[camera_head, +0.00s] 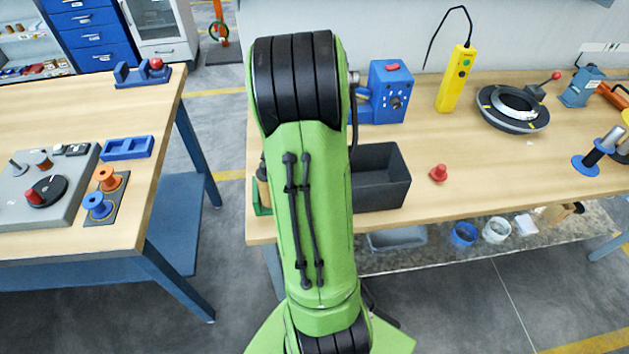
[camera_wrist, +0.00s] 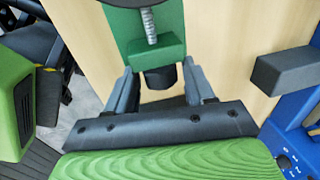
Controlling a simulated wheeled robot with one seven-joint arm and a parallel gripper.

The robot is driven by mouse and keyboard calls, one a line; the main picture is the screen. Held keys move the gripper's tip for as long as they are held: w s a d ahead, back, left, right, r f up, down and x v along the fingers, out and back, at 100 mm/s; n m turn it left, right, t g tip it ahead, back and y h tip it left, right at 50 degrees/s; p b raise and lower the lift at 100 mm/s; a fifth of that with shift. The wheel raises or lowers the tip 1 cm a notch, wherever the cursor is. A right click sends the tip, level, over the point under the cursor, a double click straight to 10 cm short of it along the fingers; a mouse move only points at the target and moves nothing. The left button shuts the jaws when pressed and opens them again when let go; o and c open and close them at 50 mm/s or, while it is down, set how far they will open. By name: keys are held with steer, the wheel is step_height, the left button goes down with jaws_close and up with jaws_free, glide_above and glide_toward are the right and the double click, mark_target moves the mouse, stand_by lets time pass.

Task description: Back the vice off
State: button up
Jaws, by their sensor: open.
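The vice (camera_wrist: 158,52) shows in the wrist view as a green body with a threaded metal screw (camera_wrist: 149,27) and a dark round part at the top edge. A small black part sits below its green block, between my fingers. My gripper (camera_wrist: 160,75) is open, one finger on each side of that black part; I cannot tell whether either finger touches. In the head view my arm hides my gripper and most of that spot. A bit of green (camera_head: 261,208) shows at the arm's left edge, perhaps the vice.
A blue box with a knob (camera_head: 391,93), a dark open bin (camera_head: 381,195), a red knob-like piece (camera_head: 438,173) and a yellow pendant (camera_head: 455,80) are on the bench. A grey ring (camera_head: 490,112) lies farther right. A second table (camera_head: 150,205) stands left across a floor gap.

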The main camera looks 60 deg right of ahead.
steer(key=p, duration=0.1)
steer(key=r+g+y+p, duration=0.1)
steer(key=shift+w+d+p, duration=0.25)
steer(key=shift+d+p, duration=0.05)
steer(key=shift+a+f+y, duration=0.1)
steer(key=shift+f+y, duration=0.25)
steer(key=shift+y, duration=0.05)
steer(key=shift+g, duration=0.3)
steer(key=shift+r+g+y+p, duration=0.25)
steer(key=shift+g+y+p, duration=0.05)
steer(key=shift+p, duration=0.85)
steer(key=shift+w+d+g+y+p, duration=0.15)
steer(key=shift+g+y+p, duration=0.3)
steer(key=shift+p, duration=0.5)
steer(key=shift+w+d+f+g+y+p, duration=0.1)
steer(key=shift+d+f+g+y+p, duration=0.2)
steer(key=shift+y+p, duration=0.3)
steer(key=shift+a, duration=0.15)
